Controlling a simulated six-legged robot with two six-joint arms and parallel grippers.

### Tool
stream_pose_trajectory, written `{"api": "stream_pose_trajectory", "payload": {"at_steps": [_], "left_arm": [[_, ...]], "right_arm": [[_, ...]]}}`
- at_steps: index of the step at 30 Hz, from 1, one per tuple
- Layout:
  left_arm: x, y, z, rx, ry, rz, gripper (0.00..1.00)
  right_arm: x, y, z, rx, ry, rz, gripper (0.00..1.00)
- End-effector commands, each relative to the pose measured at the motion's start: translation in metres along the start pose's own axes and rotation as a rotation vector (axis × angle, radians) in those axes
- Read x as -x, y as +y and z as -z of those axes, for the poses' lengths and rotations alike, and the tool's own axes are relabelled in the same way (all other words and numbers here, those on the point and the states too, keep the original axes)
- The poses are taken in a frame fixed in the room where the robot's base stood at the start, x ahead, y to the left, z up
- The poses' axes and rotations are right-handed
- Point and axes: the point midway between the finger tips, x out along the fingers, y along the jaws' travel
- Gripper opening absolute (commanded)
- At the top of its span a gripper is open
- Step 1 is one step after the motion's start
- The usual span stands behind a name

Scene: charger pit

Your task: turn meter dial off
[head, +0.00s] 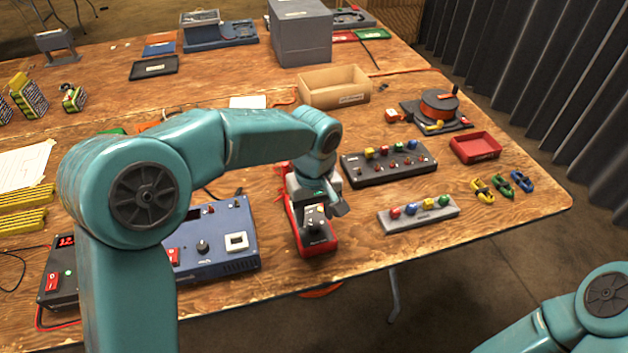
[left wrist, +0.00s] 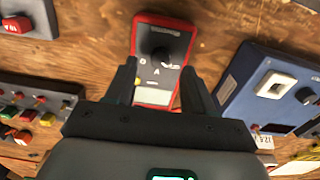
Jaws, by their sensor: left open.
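The meter (head: 318,245) is a red-edged handheld box with a grey face, lying near the table's front edge. It also shows in the left wrist view (left wrist: 150,97), with its black round dial (left wrist: 162,56) towards the upper end of the visible face. My left gripper (head: 325,208) is over the meter and hides part of it in the head view. In the left wrist view my left gripper (left wrist: 160,76) is open, its two dark fingers on either side of the meter's face, nothing held. I cannot tell how close the fingertips are to the dial. My right gripper is out of view.
A blue panel box (head: 225,240) stands left of the meter. To the right are a black button box (head: 390,165) and a grey box with coloured buttons (head: 420,214). A cardboard tray (head: 333,88) and a red tray (head: 476,148) stand further off.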

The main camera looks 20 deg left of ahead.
Motion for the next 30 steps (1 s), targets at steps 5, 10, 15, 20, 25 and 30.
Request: {"api": "stream_pose_trajectory", "payload": {"at_steps": [5,10,15,20,25,30], "left_arm": [[0.052,0.001,0.001,0.000,0.004,-0.004,0.53],[0.095,0.001,0.000,0.000,0.003,-0.003,0.53],[0.123,0.000,0.000,0.000,0.002,-0.002,0.53],[0.134,0.000,0.000,0.000,0.001,0.000,0.53],[0.135,0.000,0.000,0.000,0.000,0.000,0.53],[0.135,0.000,0.000,0.000,0.001,0.000,0.53]], "right_arm": [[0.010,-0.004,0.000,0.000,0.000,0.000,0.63],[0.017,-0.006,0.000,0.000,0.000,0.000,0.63],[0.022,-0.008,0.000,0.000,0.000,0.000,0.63],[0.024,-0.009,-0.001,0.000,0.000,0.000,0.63],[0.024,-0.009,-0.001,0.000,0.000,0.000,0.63],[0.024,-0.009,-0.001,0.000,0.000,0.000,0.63]]}}
